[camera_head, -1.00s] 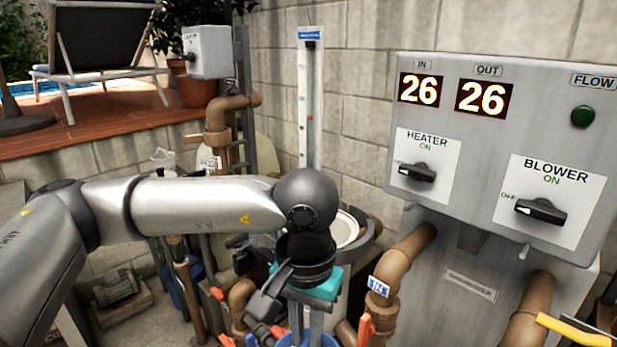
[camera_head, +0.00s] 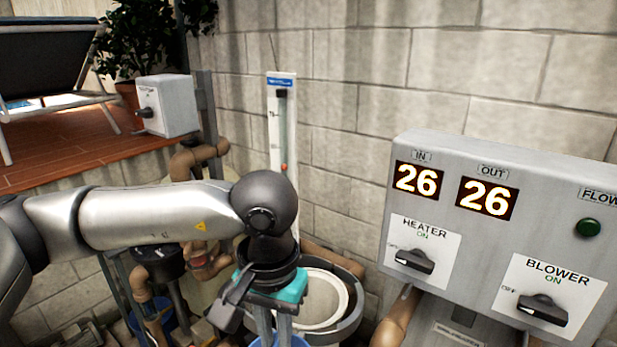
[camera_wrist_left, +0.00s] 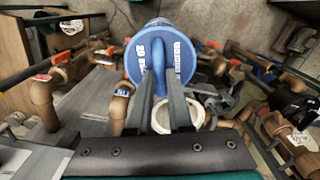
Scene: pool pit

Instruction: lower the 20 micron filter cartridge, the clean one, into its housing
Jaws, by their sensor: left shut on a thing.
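My left gripper (camera_head: 276,328) hangs pointing down in the head view. In the left wrist view its fingers (camera_wrist_left: 170,104) are shut on the raised handle of a blue round cap with white lettering, the top of the filter cartridge (camera_wrist_left: 193,62). A sliver of the blue cap (camera_head: 266,341) shows below the gripper at the head view's bottom edge; the cartridge's body is hidden. A round opening with a pale rim (camera_head: 346,309), apparently the housing, lies just right of the gripper. It also shows partly behind the fingers in the left wrist view (camera_wrist_left: 190,122). My right gripper is out of view.
A grey control panel (camera_head: 480,236) stands on the right. A clear flow tube (camera_head: 281,130) is on the block wall behind. Brown pipes (camera_head: 200,158) and a grey box (camera_head: 167,105) are at the left. Pipes (camera_wrist_left: 42,100) crowd both sides in the left wrist view.

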